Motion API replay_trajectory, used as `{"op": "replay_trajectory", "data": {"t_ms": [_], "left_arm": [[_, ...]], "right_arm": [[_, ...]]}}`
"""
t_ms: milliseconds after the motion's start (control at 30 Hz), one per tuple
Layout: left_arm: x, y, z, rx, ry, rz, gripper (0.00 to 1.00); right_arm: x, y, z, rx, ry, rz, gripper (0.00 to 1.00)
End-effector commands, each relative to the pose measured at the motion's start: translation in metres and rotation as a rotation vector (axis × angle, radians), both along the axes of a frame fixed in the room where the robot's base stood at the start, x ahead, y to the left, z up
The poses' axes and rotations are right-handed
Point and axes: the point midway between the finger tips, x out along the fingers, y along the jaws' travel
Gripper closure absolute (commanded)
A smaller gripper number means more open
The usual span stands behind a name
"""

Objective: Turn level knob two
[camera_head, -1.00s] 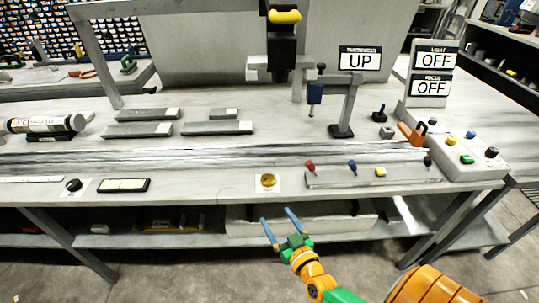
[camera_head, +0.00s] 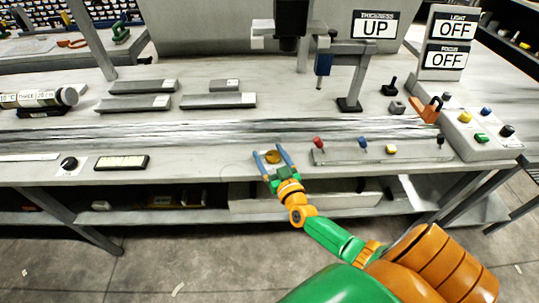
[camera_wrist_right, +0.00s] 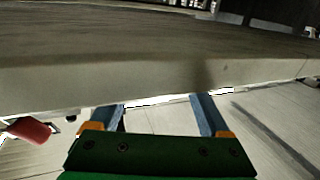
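A round yellow knob (camera_head: 272,157) sits on a small plate at the table's front edge. A black knob (camera_head: 69,163) on a white plate is farther left along the same edge. I see no label telling which is level knob two. My right gripper (camera_head: 270,157) is open, and in the head view its blue fingertips appear on either side of the yellow knob; I cannot tell whether they touch it. In the right wrist view the two blue fingers (camera_wrist_right: 163,110) stand apart, with no knob clearly visible between them. My left gripper is out of view.
Right of the gripper is a strip with red (camera_head: 318,142), blue (camera_head: 363,143) and yellow (camera_head: 390,149) controls. A button box (camera_head: 470,135) stands farther right. Grey bars (camera_head: 218,101) lie behind on the table.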

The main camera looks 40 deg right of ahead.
Motion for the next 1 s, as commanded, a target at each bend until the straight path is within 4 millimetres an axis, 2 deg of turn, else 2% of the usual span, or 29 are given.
{"op": "replay_trajectory", "data": {"t_ms": [33,267,433,600,800,1000], "left_arm": [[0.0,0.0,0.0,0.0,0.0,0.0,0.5],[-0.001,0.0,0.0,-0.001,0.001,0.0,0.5],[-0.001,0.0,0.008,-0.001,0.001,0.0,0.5],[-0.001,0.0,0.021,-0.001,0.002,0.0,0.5],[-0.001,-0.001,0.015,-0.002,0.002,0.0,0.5],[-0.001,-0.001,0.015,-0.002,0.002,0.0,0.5]], "right_arm": [[0.0,0.0,0.0,0.001,0.0,0.0,0.36],[0.0,0.001,-0.001,0.003,0.0,0.0,0.98],[0.0,0.0,0.003,0.008,-0.002,-0.044,1.0],[0.0,0.002,0.002,0.013,0.0,-0.218,1.0],[0.0,0.002,-0.003,0.009,-0.001,-0.402,1.0],[-0.001,0.001,-0.002,0.002,0.001,-0.438,1.0]]}}
